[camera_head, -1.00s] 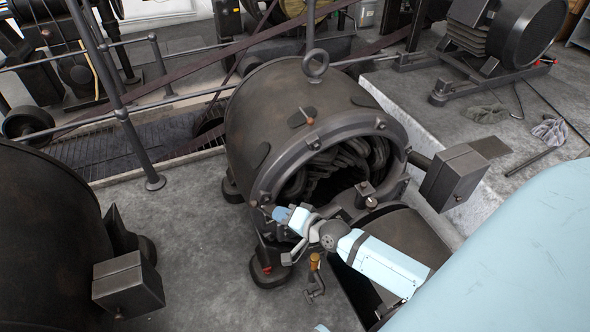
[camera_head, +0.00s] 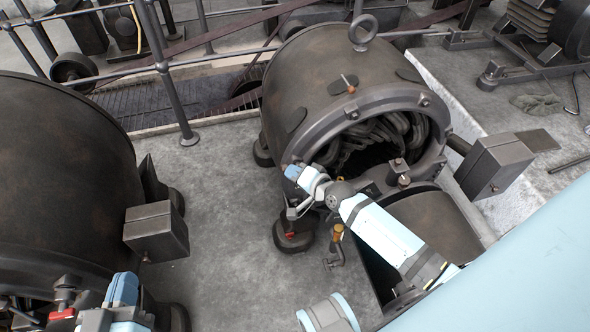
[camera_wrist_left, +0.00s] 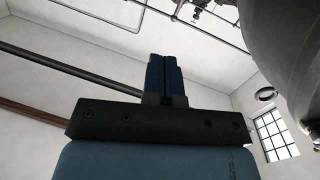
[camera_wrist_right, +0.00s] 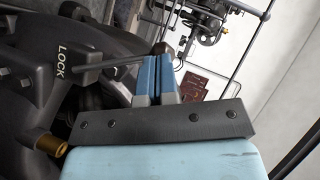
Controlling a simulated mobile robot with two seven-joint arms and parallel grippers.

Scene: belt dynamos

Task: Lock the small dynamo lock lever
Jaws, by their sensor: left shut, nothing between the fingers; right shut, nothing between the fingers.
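The small dynamo (camera_head: 335,75) is a dark, open-fronted drum in the middle of the head view. My right gripper (camera_head: 290,172) is shut and empty at the lower left of its front rim. In the right wrist view, the right gripper (camera_wrist_right: 165,55) is beside a dark lever rod (camera_wrist_right: 115,64), close to LOCK lettering (camera_wrist_right: 62,60). The rod's end is at or just behind the fingertips; I cannot tell whether they touch. My left gripper (camera_head: 123,288) is low at the left in the head view, and its shut fingers (camera_wrist_left: 165,75) show empty in the left wrist view.
A larger dark drum (camera_head: 60,170) with a boxy block (camera_head: 155,231) stands at the left. A brass-handled crank (camera_head: 337,235) is below my right gripper. A railing post (camera_head: 172,85) stands behind. Concrete floor (camera_head: 225,210) between the drums is clear.

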